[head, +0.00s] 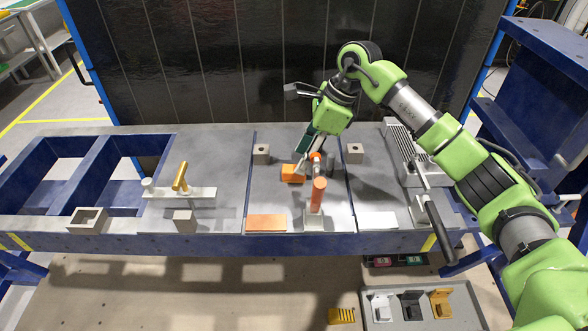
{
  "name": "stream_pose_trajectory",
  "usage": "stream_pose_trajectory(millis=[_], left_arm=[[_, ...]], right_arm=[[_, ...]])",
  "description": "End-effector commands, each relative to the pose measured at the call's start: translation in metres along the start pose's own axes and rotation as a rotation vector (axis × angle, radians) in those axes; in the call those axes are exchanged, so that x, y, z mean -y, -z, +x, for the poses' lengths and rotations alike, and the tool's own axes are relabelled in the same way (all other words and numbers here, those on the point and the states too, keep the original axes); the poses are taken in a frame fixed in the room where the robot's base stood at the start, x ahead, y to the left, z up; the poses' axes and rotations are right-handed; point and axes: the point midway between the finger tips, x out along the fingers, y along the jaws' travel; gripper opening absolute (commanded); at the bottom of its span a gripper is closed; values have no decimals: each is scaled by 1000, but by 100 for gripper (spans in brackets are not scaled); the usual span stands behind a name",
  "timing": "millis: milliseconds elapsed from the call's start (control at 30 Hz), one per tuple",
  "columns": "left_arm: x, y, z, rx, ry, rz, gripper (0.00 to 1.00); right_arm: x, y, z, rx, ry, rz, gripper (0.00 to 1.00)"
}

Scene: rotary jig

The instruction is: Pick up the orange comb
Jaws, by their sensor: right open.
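My right gripper (309,158) reaches down from the right over the middle plate and is open. An orange block (291,174) sits on that plate just left of and below its fingers; contact cannot be told. A small yellow-orange ribbed piece (341,315), comb-like in shape, lies at the bottom of the view, left of the grey tray and far from the gripper. Which orange piece is the comb is not clear at this size. My left gripper is not in view.
A copper-orange upright post (318,194) stands close in front of the gripper. A flat orange plate (267,222) lies at the front edge. Grey blocks (261,153) stand nearby. A grey tray (377,320) holds white, black and orange parts. A lever fixture (432,215) stands right.

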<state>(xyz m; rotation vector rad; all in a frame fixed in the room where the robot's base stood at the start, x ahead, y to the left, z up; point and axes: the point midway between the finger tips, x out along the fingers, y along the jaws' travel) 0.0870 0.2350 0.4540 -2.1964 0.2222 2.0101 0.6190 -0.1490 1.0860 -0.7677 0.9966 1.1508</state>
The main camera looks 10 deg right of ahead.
Motion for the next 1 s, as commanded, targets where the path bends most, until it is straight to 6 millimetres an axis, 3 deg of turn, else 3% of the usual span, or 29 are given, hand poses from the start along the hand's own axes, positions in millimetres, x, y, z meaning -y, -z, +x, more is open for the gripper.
stream_pose_trajectory(millis=[167,500,767,933,1000], left_arm=[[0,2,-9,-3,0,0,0],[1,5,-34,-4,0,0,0],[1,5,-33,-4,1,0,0],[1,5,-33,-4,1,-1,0],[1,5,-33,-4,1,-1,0]], right_arm=[[0,-1,9,0,-2,0,43],[1,-3,51,0,-1,1,43],[2,-2,56,-1,1,0,43],[2,-2,56,0,1,0,4],[2,-2,56,0,1,0,2]])
